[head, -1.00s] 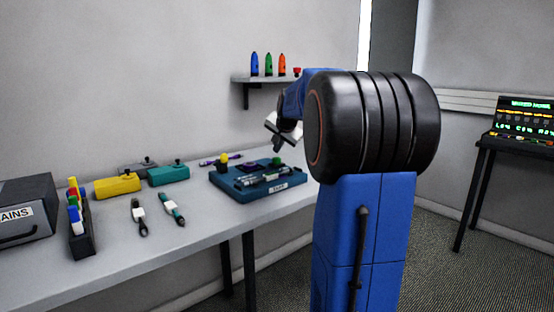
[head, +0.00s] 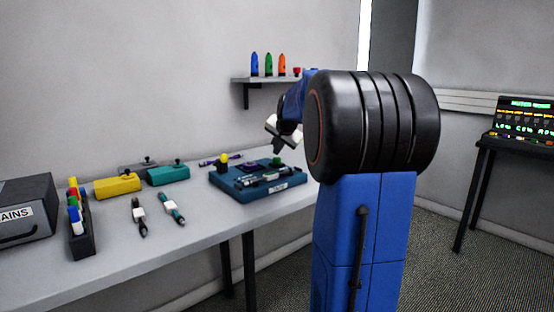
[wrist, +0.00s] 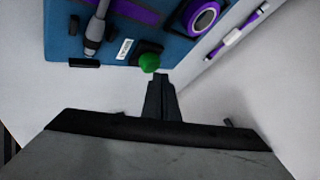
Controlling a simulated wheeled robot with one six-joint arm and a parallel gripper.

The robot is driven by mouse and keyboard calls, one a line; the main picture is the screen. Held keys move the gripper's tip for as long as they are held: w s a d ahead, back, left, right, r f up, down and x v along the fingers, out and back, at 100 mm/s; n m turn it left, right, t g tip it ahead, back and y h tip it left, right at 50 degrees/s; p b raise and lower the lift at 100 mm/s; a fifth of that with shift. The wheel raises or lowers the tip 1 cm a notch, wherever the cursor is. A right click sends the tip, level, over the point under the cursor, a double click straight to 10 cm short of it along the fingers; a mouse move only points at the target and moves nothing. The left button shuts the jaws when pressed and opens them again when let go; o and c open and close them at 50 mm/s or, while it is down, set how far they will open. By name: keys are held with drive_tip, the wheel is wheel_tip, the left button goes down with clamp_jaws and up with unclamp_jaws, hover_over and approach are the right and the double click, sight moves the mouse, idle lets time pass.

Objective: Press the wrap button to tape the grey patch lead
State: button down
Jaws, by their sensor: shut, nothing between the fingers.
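The blue wrapping station (head: 226,184) sits on the table, and its corner fills the top of the wrist view (wrist: 62,40). A green dome button (wrist: 149,62) stands on a black base at the station's edge; it also shows in the head view (head: 276,161). The grey patch lead (wrist: 97,27) lies across the station, partly cut off by the wrist frame. A purple tape roll (wrist: 201,16) is beside it. My gripper (wrist: 160,78) is shut and empty, its tips close to the green button. Whether they touch it, I cannot tell.
A purple cable (wrist: 237,36) lies behind the station. Two leads (head: 139,216) (head: 172,209), yellow (head: 117,186) and teal (head: 168,175) boxes and a rack (head: 81,240) are to the left. A shelf (head: 262,79) hangs above.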

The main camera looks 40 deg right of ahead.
sight(277, 159)
drive_tip(key=shift+f, duration=0.6)
idle(0.7)
drive_tip(key=shift+r, duration=1.05)
wheel_tip(277, 159, up, 6)
idle(0.6)
drive_tip(key=shift+a, duration=0.1)
idle(0.7)
